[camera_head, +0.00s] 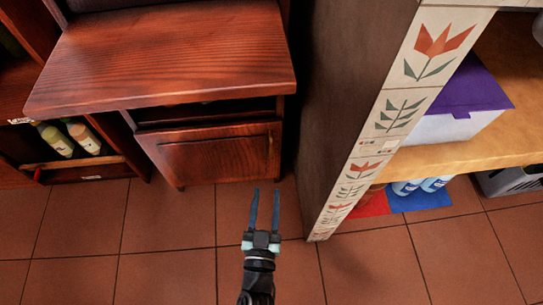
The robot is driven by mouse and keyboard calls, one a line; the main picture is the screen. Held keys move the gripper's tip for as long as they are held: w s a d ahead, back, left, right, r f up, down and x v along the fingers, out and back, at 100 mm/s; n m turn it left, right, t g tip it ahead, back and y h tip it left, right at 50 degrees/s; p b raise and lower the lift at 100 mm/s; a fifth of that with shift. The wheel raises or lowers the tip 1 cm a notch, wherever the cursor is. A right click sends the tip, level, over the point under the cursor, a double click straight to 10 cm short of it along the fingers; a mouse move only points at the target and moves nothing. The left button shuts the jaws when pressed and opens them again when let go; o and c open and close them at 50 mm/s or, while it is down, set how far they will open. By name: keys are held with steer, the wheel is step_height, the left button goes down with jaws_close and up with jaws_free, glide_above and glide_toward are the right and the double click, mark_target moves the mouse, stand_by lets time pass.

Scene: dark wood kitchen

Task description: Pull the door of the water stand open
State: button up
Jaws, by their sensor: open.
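The water stand (165,55) is a reddish-brown wooden cabinet at the upper left, with a broad overhanging top. Its door (205,157) is a wooden panel below a dark open gap and looks shut. A small handle (270,140) shows as a thin upright piece near the door's right edge. My gripper (264,192) is open and empty, with its two dark fingers pointing up the picture toward the cabinet. It is over the tiled floor, below and apart from the door's lower right corner.
A tiled pillar (365,150) stands close on the right of my gripper. Beyond it is a wooden shelf (480,125) with a purple-lidded white box (450,115). Bottles (75,138) sit on a low shelf at the left. The tiled floor (165,225) in front of the cabinet is clear.

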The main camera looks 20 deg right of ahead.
mark_target(271, 150)
steer(key=b+x, duration=0.5)
steer(key=x, duration=0.6)
steer(key=shift+w+d+f, duration=0.2)
steer(key=shift+w, duration=0.1)
steer(key=shift+w+d+r+b, duration=0.1)
steer(key=shift+w+d+b, duration=0.25)
steer(key=shift+w, duration=0.25)
jaws_close()
stand_by(0.4)
